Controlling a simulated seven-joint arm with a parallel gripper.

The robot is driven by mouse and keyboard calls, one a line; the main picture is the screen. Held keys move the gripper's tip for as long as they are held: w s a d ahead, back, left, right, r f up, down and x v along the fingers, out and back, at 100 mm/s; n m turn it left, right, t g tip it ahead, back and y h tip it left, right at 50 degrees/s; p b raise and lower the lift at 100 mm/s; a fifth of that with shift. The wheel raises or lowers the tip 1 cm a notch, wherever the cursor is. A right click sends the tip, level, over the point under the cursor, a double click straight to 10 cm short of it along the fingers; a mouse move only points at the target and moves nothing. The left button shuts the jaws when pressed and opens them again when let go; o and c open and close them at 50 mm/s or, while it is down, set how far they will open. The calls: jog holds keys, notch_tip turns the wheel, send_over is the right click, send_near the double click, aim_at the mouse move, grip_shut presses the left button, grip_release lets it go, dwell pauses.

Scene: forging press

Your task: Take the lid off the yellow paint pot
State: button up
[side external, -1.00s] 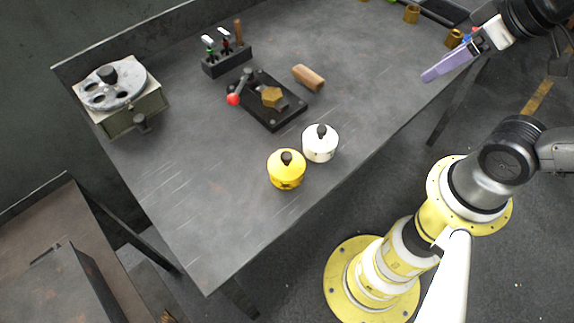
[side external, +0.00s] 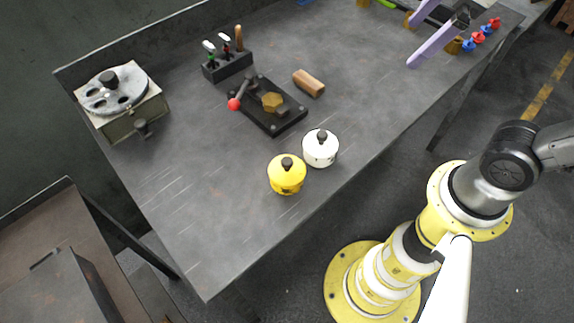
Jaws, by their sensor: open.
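The yellow paint pot (side external: 286,179) stands upright on the grey workbench, near its front edge. Its yellow lid (side external: 287,167) with a black knob is on it. A white pot (side external: 320,152) with a black knob stands close beside it on the right. My gripper (side external: 400,48) is at the top right, with two long purple fingers spread apart and nothing between them. It is far from the yellow pot. Part of the gripper is cut off by the top edge of the picture.
A black fixture (side external: 268,108) with a red-ball lever, a wooden block (side external: 309,82), a tool holder (side external: 228,64) and a box with a round holed top (side external: 113,91) stand behind the pots. Small red and blue pieces (side external: 480,37) lie far right. The bench's front left is clear.

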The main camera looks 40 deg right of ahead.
jog(key=w+a+n+g, duration=0.2)
jog(key=w+a+n, duration=0.2)
jog(key=w+a, duration=0.1)
jog(key=n+g, duration=0.3)
jog(key=n, duration=0.4)
send_over(287, 160)
notch_tip(287, 160, down, 8)
jog(key=shift+h, duration=0.3)
notch_tip(287, 160, down, 8)
jog(key=shift+w+d+r, duration=0.1)
jog(key=shift+w+d, duration=0.05)
jog(key=shift+a+f, duration=0.2)
jog(key=shift+f, duration=2.45)
jog(key=c, duration=1.2)
